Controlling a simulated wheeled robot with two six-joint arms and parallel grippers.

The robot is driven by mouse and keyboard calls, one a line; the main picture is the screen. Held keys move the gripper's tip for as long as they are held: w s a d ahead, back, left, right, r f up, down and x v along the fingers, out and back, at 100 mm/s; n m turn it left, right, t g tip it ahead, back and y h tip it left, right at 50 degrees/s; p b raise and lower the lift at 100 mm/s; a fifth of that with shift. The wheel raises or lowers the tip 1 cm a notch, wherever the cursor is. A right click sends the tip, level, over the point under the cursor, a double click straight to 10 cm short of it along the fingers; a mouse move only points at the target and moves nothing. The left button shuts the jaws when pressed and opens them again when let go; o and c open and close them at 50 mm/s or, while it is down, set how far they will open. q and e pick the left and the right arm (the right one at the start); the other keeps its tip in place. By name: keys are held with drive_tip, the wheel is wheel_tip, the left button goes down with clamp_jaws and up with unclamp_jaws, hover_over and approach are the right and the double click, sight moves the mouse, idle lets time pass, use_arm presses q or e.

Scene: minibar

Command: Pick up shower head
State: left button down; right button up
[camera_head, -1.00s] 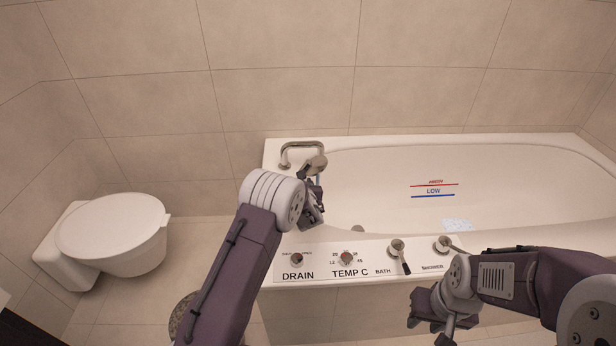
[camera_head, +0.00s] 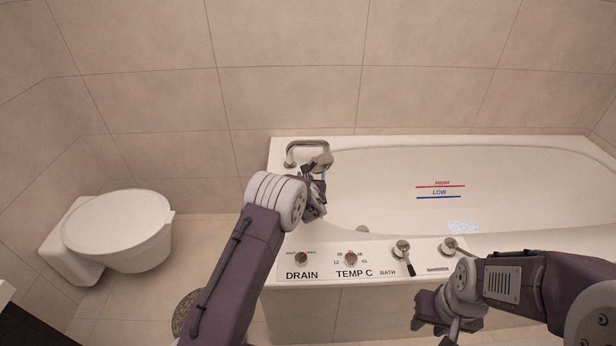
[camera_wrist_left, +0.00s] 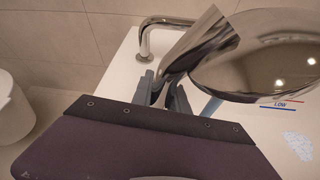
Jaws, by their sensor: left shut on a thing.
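The shower head (camera_head: 319,162) is a chrome piece at the left end of the bathtub, next to the bent metal pipe. In the left wrist view its broad shiny disc (camera_wrist_left: 270,60) fills the upper right. My left gripper (camera_head: 315,188) is shut on the shower head, and its fingers (camera_wrist_left: 165,92) hold it near the narrow chrome neck. Part of the grip is hidden by my arm in the head view. My right gripper (camera_head: 433,327) is open and empty, low in front of the tub.
The white bathtub (camera_head: 480,151) has a front panel with DRAIN, TEMP C and BATH controls (camera_head: 350,259). A bent metal pipe (camera_head: 305,143) rises from its left rim. A white toilet (camera_head: 115,225) stands at the left. Tiled walls close off the back.

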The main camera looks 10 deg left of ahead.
sight(326, 154)
use_arm(q)
wheel_tip(326, 154, up, 10)
drive_tip(key=p, duration=0.4)
drive_tip(key=shift+f+p, duration=0.2)
drive_tip(key=shift+p, duration=0.1)
drive_tip(key=d+p, duration=0.1)
drive_tip(key=w+d, duration=0.1)
drive_tip(key=d, duration=0.1)
drive_tip(key=w+d+p, duration=0.1)
drive_tip(key=d, duration=0.1)
drive_tip(key=shift+w+p, duration=0.25)
drive_tip(key=shift+p, duration=0.05)
drive_tip(key=shift+w+d, duration=0.3)
drive_tip(key=shift+d, duration=0.4)
drive_tip(key=w+d+p, duration=0.1)
drive_tip(key=w+d, duration=0.2)
drive_tip(key=d, duration=0.3)
